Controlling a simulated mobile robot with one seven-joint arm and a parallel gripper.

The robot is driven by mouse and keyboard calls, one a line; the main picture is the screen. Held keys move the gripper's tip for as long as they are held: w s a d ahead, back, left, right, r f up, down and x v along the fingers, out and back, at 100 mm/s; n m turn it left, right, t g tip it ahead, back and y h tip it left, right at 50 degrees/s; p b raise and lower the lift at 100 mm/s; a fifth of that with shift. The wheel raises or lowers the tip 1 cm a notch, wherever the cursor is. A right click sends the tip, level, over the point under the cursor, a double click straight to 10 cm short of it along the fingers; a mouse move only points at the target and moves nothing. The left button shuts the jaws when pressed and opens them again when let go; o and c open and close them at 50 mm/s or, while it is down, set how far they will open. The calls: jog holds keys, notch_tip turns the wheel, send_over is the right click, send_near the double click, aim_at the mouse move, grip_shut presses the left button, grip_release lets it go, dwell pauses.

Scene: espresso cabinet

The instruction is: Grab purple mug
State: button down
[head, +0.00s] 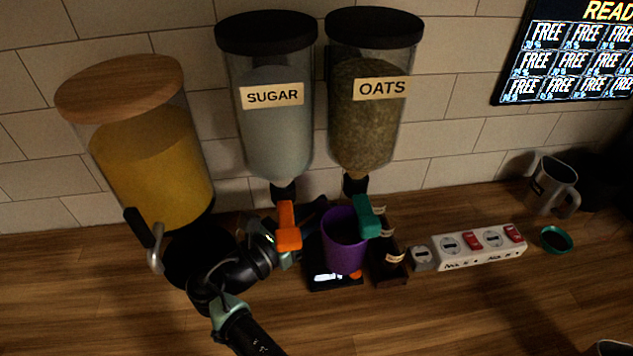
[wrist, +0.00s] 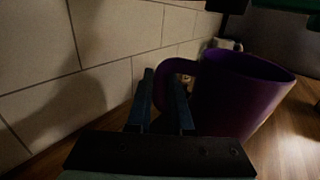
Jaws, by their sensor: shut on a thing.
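The purple mug (head: 343,243) is upright below the sugar and oats dispensers, over a small black scale (head: 322,283) with a lit display. I cannot tell whether it rests on the scale or is slightly above it. In the wrist view the mug (wrist: 238,95) fills the right side, with its handle toward my gripper. My gripper (wrist: 164,85) has its two fingers on either side of the handle and is shut on it. In the head view my arm comes from the lower left, and the fingers are mostly hidden behind the orange lever and the mug.
The orange lever (head: 288,226) and teal lever (head: 365,217) hang close to the mug's rim. A dark box (head: 391,268) stands right of the scale, then a power strip (head: 480,246). A yellow-filled dispenser (head: 155,150) is at left.

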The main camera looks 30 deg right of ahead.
aim_at(343, 257)
jog(key=s+a+p, duration=0.1)
jog(key=s+p, duration=0.2)
jog(key=p, duration=0.1)
jog(key=s+a+p, duration=0.2)
jog(key=s+p, duration=0.2)
jog(key=s+a+p, duration=0.2)
jog(key=s+p, duration=0.1)
jog(key=p, duration=0.1)
jog(key=shift+s+r, duration=0.25)
jog(key=shift+s, duration=0.05)
jog(key=shift+s+a+f+p, duration=0.2)
jog(key=shift+s+a+p, duration=0.1)
jog(key=shift+s+p, duration=0.25)
